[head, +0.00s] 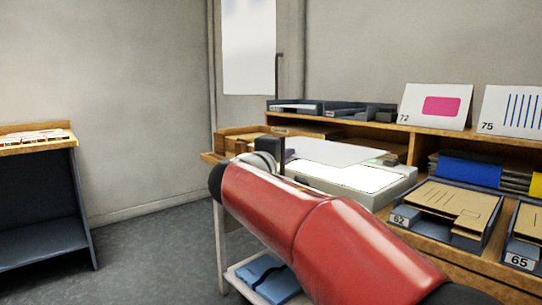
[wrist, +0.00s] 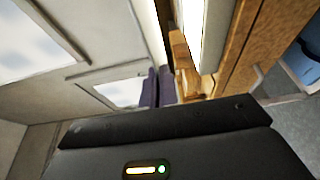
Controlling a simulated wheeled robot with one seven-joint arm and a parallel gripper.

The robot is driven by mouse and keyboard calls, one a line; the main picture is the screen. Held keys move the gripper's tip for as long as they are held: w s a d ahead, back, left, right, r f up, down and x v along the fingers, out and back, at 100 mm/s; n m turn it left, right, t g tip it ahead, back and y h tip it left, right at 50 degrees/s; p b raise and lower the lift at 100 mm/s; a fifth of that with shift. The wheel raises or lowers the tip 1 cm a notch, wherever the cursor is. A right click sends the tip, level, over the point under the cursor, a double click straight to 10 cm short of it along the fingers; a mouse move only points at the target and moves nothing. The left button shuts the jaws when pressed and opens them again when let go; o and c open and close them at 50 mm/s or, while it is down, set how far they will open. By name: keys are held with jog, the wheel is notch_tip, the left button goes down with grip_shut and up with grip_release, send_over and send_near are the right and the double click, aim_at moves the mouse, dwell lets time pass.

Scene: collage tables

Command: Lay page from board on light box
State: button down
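A plain white page (head: 338,152) is level, or nearly so, above the light box (head: 398,188), a pale grey box with a bright white top, in the head view. A gap seems to show between them. My gripper (head: 284,149) is at the page's left end, with its fingers partly hidden by my red arm. In the wrist view the two dark fingers of my gripper (wrist: 156,88) are close together, and the page (wrist: 151,32) shows as a thin pale strip running from them. The bright light box (wrist: 193,20) lies beside it. I cannot make out the board for certain.
Trays marked 62 (head: 404,217) and 65 (head: 519,261) hold brown folders to the right. Cards 72 (head: 436,106) and 75 (head: 515,110) stand on the wooden shelf behind. Blue items (head: 267,279) lie on a lower shelf. Open floor (head: 150,250) is at the left.

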aim_at(307, 151)
jog(key=w+d, duration=0.1)
jog(key=d, duration=0.1)
jog(key=w+d+p, duration=0.2)
jog(key=w+d, duration=0.1)
jog(key=shift+d+r, duration=0.15)
jog(key=shift+d, duration=0.15)
notch_tip(307, 151, down, 8)
jog(key=b, duration=0.8)
jog(key=shift+b, duration=0.35)
jog(key=shift+r, duration=0.1)
jog(key=c, duration=1.6)
grip_release()
jog(key=v, duration=0.7)
jog(key=shift+s+a, duration=0.2)
jog(key=shift+s, duration=0.1)
